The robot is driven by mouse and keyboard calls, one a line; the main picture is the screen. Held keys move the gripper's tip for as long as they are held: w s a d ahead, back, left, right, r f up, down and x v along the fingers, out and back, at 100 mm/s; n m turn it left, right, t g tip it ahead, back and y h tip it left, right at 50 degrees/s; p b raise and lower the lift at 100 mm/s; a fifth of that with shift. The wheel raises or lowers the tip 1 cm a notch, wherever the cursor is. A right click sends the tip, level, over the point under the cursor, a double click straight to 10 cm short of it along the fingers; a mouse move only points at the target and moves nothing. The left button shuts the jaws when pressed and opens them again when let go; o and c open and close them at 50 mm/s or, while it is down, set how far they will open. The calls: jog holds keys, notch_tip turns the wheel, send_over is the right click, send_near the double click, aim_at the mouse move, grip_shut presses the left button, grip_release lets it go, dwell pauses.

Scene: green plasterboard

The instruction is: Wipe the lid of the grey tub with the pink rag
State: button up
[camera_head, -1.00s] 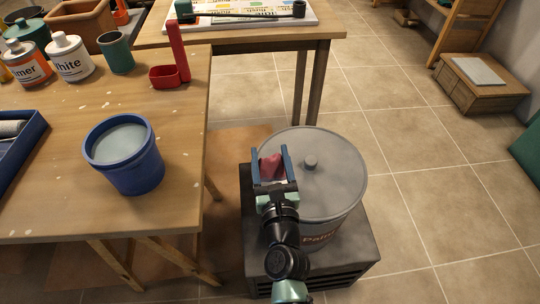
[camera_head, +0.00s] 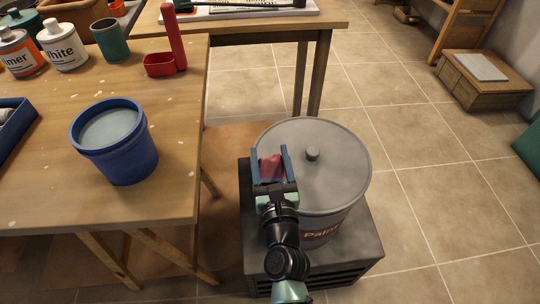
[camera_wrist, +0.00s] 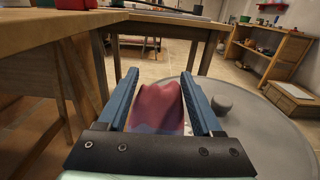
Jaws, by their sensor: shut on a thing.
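The grey tub (camera_head: 325,226) stands on a dark slatted box, its flat round lid (camera_head: 335,178) on top with a small knob (camera_head: 312,153) in the middle. My gripper (camera_head: 270,162) is over the left part of the lid, left of the knob. It is shut on the pink rag (camera_head: 270,168), which sits bunched between the two blue fingers. In the wrist view the rag (camera_wrist: 158,106) fills the space between the fingers, with the lid (camera_wrist: 265,140) behind and to the right. Whether the rag's underside touches the lid is hidden.
A wooden table (camera_head: 60,190) at left holds a blue bucket (camera_head: 115,140) near its edge, paint tins and a red holder (camera_head: 165,62). A second table (camera_head: 250,30) stands behind. Tiled floor to the right is clear up to a wooden box (camera_head: 485,80).

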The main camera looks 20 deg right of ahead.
jog(key=shift+f+b, duration=0.9)
jog(key=shift+f, duration=0.1)
jog(key=shift+s+d+f+b, duration=0.1)
jog(key=shift+s+d+b, duration=0.15)
jog(key=shift+d+b, duration=0.6)
jog(key=shift+s+d+b, duration=0.3)
jog(key=shift+d+b, duration=0.05)
jog(key=shift+d, duration=0.6)
jog(key=shift+s+d+b, duration=0.25)
jog(key=shift+d+b, duration=0.1)
jog(key=shift+d, duration=0.65)
jog(key=shift+s+d+b, duration=0.3)
jog(key=shift+d+b, duration=0.05)
jog(key=shift+d, duration=0.6)
jog(key=shift+r+p, duration=0.25)
jog(key=shift+p, duration=0.1)
